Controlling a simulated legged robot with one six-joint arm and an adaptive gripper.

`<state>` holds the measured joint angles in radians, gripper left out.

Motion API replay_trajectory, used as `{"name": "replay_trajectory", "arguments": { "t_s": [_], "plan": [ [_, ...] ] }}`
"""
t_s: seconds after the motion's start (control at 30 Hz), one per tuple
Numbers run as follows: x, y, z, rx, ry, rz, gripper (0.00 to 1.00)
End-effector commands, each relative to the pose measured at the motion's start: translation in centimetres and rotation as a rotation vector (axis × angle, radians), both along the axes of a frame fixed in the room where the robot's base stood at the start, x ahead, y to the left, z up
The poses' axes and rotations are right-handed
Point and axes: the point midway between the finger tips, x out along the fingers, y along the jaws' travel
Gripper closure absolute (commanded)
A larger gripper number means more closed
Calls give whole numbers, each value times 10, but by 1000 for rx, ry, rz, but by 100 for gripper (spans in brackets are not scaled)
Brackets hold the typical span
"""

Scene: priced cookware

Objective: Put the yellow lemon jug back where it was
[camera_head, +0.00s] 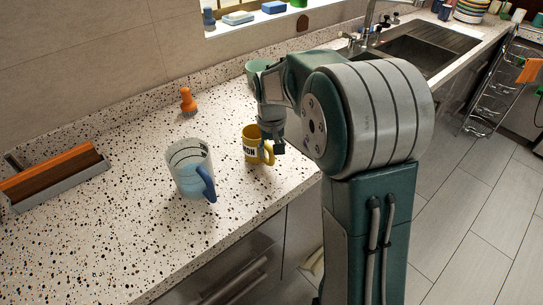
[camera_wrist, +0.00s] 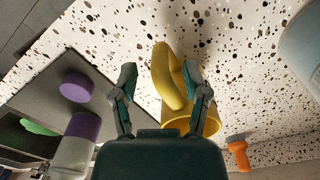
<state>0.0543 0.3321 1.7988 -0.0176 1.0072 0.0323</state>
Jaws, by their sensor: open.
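The yellow lemon jug (camera_head: 250,146) stands on the speckled countertop (camera_head: 120,225), near its front edge, with dark lettering on its side and its handle to the right. My gripper (camera_head: 272,142) is beside the jug's handle side. In the wrist view, my gripper (camera_wrist: 158,75) is open, with a finger on either side of the yellow handle (camera_wrist: 170,80). The jug's body (camera_wrist: 206,122) is partly hidden behind the right finger and the gripper's base. I cannot tell whether a finger touches the handle.
A clear measuring jug (camera_head: 188,170) with a blue handle stands left of the yellow jug. An orange object (camera_head: 187,101) is behind, and a green cup (camera_head: 257,72) stands near my arm. The front-left counter is clear.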

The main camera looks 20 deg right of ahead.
Motion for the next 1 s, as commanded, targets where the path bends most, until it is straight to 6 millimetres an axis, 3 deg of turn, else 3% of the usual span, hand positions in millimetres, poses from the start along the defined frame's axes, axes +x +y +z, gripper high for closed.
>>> {"name": "replay_trajectory", "arguments": {
  "t_s": [0.3, 0.63, 0.77, 1.0],
  "plan": [
    [1, 1, 68, 0, -5, 0, 41],
    [-3, 2, 98, 0, -8, 1, 41],
    [-22, 5, 112, -1, -46, 8, 41],
    [-76, 13, 135, -2, -147, 25, 41]
  ]
}}
